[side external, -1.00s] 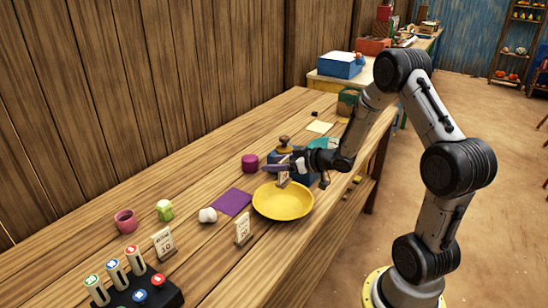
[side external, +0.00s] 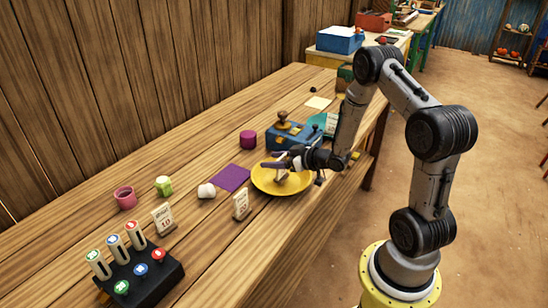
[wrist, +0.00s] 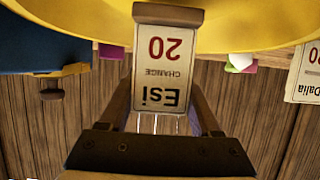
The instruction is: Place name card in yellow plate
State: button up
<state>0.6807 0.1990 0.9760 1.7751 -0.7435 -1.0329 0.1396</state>
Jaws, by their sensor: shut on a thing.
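A cream name card reading "Esi CHANGE 20" (wrist: 163,70) is upside down between my fingers in the wrist view. My gripper (wrist: 162,108) is shut on it. In the side view my gripper (side external: 284,165) is low over the yellow plate (side external: 262,183), with the card (side external: 281,176) inside the plate's outline. The yellow plate (wrist: 255,22) fills the top of the wrist view. I cannot tell whether the card touches the plate.
A blue box (side external: 287,139) stands just behind the plate. A magenta cylinder (side external: 248,140) is behind. A button box (side external: 150,277) stands front left.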

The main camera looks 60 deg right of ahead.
jog(key=o, duration=1.4)
jog(key=shift+o, duration=0.2)
notch_tip(320, 180, up, 7)
jog(key=shift+a, duration=0.1)
